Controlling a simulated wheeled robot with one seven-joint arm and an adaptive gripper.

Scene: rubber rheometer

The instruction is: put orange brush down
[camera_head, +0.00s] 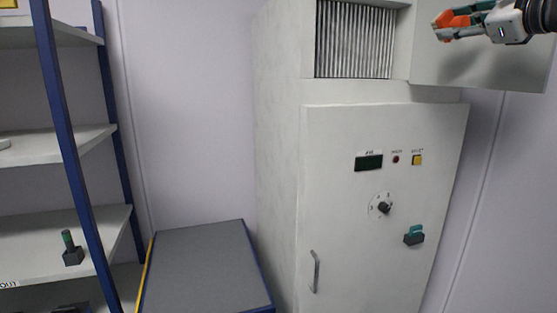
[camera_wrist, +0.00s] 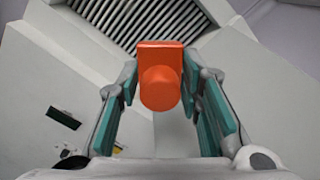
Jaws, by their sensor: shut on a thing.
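My gripper (camera_head: 461,25) is at the top right in the head view, in front of the upper part of the white machine. It is shut on the orange brush (camera_head: 453,19). In the wrist view the orange brush (camera_wrist: 161,62) shows as an orange block with a round knob end, between the teal-padded fingers of my gripper (camera_wrist: 162,88). The brush is held up in the air, clear of any surface below. Its far side is hidden.
The white machine (camera_head: 371,230) has a striped grille (camera_head: 354,40), a display and a dial. A grey-topped blue platform (camera_head: 203,268) stands left of it, with a bare top. A blue-post shelf (camera_head: 40,240) holds a small dark object with a green handle (camera_head: 71,248).

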